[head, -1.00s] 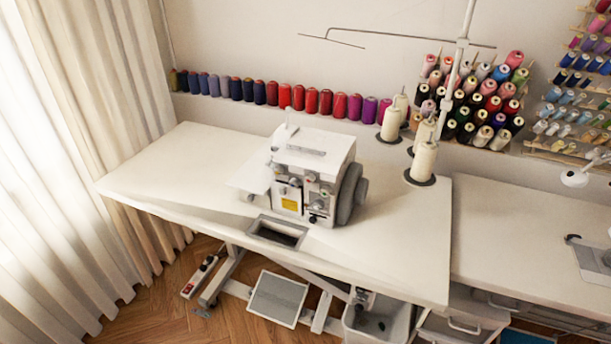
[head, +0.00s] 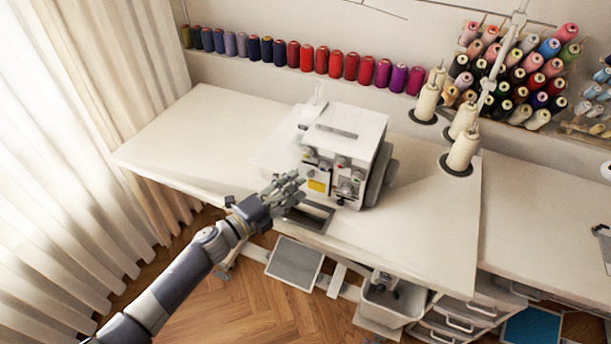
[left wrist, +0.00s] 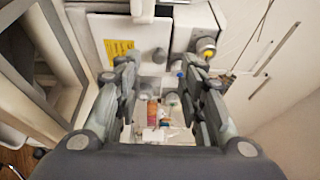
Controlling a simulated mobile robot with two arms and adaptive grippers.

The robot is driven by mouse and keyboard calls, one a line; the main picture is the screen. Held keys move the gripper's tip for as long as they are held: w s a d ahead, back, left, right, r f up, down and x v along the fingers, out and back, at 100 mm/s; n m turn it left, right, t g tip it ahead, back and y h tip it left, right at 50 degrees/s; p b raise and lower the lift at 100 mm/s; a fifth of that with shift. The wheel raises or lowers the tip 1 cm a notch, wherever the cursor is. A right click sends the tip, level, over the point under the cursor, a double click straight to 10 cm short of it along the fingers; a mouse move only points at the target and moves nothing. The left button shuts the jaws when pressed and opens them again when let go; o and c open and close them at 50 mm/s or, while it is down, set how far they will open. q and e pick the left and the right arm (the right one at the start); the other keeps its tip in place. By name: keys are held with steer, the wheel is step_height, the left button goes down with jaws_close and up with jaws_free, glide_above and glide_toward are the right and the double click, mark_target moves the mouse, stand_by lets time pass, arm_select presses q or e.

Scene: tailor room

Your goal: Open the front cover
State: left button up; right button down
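The white sewing machine (head: 345,130) stands on the table. Its front cover (head: 320,172) carries a yellow label and faces the table's front edge. My left gripper (head: 294,186) is just in front of the machine's lower left front. In the left wrist view my left gripper (left wrist: 156,68) has its two finger sets spread apart, with nothing held between them. The white front cover (left wrist: 105,28) with the yellow label shows past the left fingers. I cannot tell whether any finger touches it. Small coloured parts show between the fingers. My right gripper is not in view.
The white table (head: 225,125) is clear to the left of the machine. It has a rectangular opening (head: 312,218) in front of the machine. Large cream thread cones (head: 463,152) stand at the right. A row of coloured spools (head: 307,58) lines the wall.

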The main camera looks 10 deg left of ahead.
mark_target(309, 176)
arm_select(q)
steer(key=shift+x, duration=2.25)
jaws_close()
